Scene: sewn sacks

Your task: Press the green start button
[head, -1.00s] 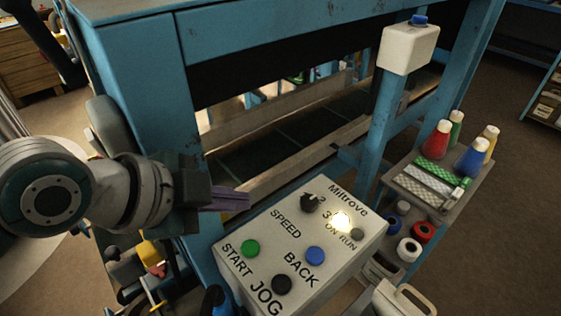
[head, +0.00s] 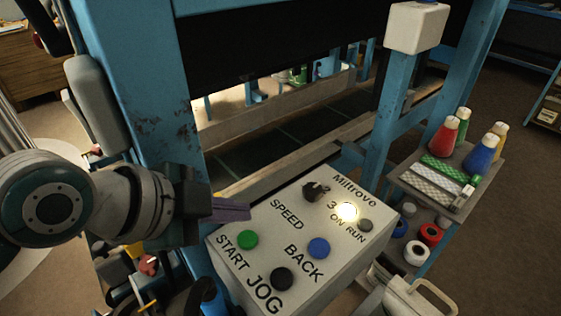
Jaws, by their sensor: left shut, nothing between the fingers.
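The green start button (head: 247,239) sits at the left of a pale control box (head: 345,262), above the word START. My left gripper (head: 236,212) comes in from the left with its fingers shut and empty. Its fingertips are just above the green button in the picture, apart from it, near the box's far left edge. The button shows in full. My right gripper is not in view.
The box also carries a blue BACK button (head: 318,248), a black JOG button (head: 282,279), a speed knob (head: 315,191) and a lit lamp (head: 346,212). A blue machine frame (head: 143,100) stands behind. A shelf (head: 437,196) with thread cones is at right.

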